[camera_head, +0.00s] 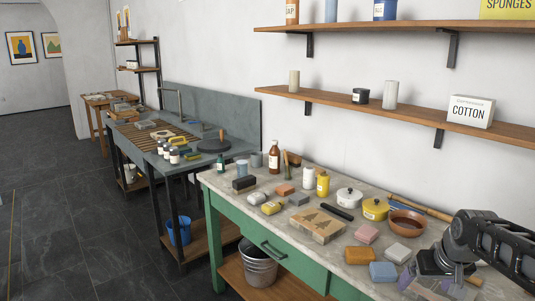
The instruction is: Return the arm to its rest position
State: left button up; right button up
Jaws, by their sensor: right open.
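My right arm comes in from the right edge, over the right end of the green workbench (232,205). Its gripper (438,266) is low over the bench top among small blocks, and its jaws are open. The arm and gripper partly hide what lies beneath, so I cannot tell whether the fingers touch anything there. My left gripper is not in view.
Near the right gripper are a blue sponge (383,272), an orange sponge (360,255), a pale block (397,252) and a brown bowl (406,223). Bottles and pots stand farther back. Shelves (400,108) hang above; open floor (50,220) lies left.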

jog(key=w+a+f+t+y, duration=0.1)
jog(key=w+a+f+t, duration=0.1)
jog(key=w+a+f, duration=0.7)
jog(key=s+a+f+y, duration=0.1)
jog(key=s+a+f, duration=0.35)
jog(key=f, duration=0.25)
jog(key=s+a+f+y, duration=0.1)
jog(key=s+a+f, duration=0.2)
jog(key=a+f, duration=0.35)
jog(key=s+a+f+g, duration=0.2)
jog(key=s+a+f, duration=0.3)
jog(key=s, duration=0.3)
jog(key=s+a+f+g+y, duration=0.1)
jog(key=s+a+f+g, duration=0.1)
jog(key=s+a+f, duration=0.3)
jog(key=s+a+f+g+y, duration=0.1)
jog(key=s+a+f, duration=0.4)
jog(key=s, duration=0.7)
notch_tip(320, 180, down, 2)
jog(key=shift+f+g, duration=0.25)
jog(key=shift+g, duration=0.45)
jog(key=shift+c, duration=0.3)
